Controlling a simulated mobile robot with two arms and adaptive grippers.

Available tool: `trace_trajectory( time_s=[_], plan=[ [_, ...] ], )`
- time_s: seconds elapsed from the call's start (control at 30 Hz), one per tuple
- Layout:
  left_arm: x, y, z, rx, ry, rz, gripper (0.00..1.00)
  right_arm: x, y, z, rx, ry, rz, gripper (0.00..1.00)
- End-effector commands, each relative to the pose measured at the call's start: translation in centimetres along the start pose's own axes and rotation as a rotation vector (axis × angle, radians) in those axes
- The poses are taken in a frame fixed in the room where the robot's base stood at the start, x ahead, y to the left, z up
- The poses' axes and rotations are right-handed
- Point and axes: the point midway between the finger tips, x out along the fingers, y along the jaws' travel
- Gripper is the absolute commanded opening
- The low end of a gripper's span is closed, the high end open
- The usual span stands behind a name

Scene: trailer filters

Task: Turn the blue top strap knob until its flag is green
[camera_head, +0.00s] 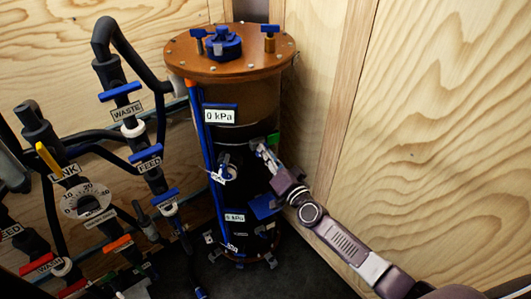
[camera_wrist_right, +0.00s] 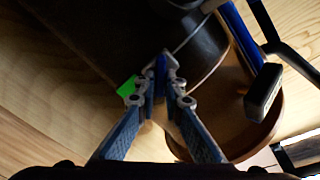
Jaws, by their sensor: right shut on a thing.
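The tall dark filter canister with an orange-brown lid (camera_head: 230,62) stands in the corner in the head view. My right gripper (camera_head: 262,150) is at the upper part of its right side. In the right wrist view, my right gripper (camera_wrist_right: 166,68) is shut on the blue top strap knob (camera_wrist_right: 160,78), which shows as a narrow blue piece between the fingertips. A green flag (camera_wrist_right: 126,88) shows just left of the fingertips; it also shows above the gripper in the head view (camera_head: 273,139). The fingers hide part of the knob. My left gripper is not in view.
Black pipes with blue-handled valves, such as the one at the WASTE label (camera_head: 126,115), stand to the left. A blue piece (camera_head: 265,206) sits lower on the canister, below my right gripper. A plywood wall (camera_head: 430,130) is close on the right.

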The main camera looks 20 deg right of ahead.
Motion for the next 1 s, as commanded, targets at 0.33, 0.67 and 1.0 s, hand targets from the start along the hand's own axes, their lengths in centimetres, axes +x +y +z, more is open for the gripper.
trace_trajectory(
  time_s=[0.33,0.67,1.0],
  plan=[
    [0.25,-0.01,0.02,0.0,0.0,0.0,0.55,-0.03,0.12,0.06,0.132,0.0,0.001,0.0],
    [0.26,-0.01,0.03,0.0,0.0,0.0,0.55,-0.04,0.13,0.06,0.149,-0.001,0.001,0.0],
    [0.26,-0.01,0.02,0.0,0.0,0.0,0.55,-0.03,0.13,0.05,0.147,-0.001,0.001,0.26]
  ],
)
